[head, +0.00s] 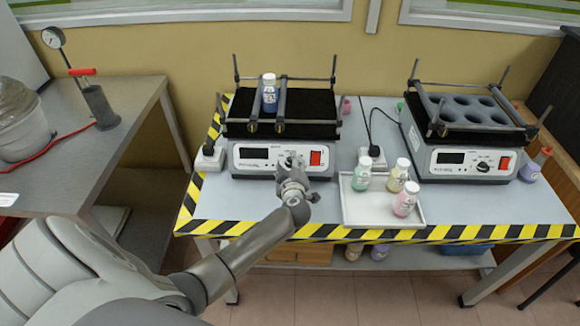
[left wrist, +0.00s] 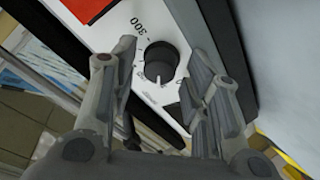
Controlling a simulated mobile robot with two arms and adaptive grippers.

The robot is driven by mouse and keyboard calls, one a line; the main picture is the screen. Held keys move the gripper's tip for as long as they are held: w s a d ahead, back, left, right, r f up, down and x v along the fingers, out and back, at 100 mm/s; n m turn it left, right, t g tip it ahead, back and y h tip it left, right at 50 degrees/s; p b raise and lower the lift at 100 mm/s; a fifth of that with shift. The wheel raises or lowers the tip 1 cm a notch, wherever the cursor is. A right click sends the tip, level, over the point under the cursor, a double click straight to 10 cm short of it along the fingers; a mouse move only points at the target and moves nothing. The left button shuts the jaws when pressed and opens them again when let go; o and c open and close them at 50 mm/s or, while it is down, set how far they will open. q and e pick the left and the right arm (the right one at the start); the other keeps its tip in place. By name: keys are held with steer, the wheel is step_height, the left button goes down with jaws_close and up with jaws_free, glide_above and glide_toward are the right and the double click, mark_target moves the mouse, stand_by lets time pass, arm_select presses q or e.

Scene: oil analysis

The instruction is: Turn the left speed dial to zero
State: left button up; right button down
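The left shaker (head: 250,168) stands on the striped-edge table, with a white front panel, a dark display and a red switch (head: 315,158). My left gripper (head: 290,165) is in front of this panel and hides most of its dial in the head view. In the left wrist view the black round speed dial (left wrist: 161,60) shows on the white panel, with "300" printed near it. The open fingers of my left gripper (left wrist: 160,72) stand on either side of the dial, with gaps visible. The dial's exact setting is hard to read. My right gripper is in neither view.
A white tray (head: 355,213) with several small bottles lies right of my left arm. A second shaker (head: 470,165) stands on the right. A bottle (head: 270,92) stands on the left shaker's platform. A side table (head: 75,160) is at left.

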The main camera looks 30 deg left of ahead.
arm_select(q)
steer(key=c, duration=0.7)
steer(key=shift+c, duration=0.2)
steer(key=shift+d+r+n+g+p, duration=0.1)
steer(key=shift+n+g+p, duration=0.3)
steer(key=shift+n+p, duration=1.1)
steer(key=shift+n+g+p, duration=0.4)
steer(key=shift+n+p, duration=0.2)
steer(key=shift+n, duration=1.8)
steer(key=o, duration=1)
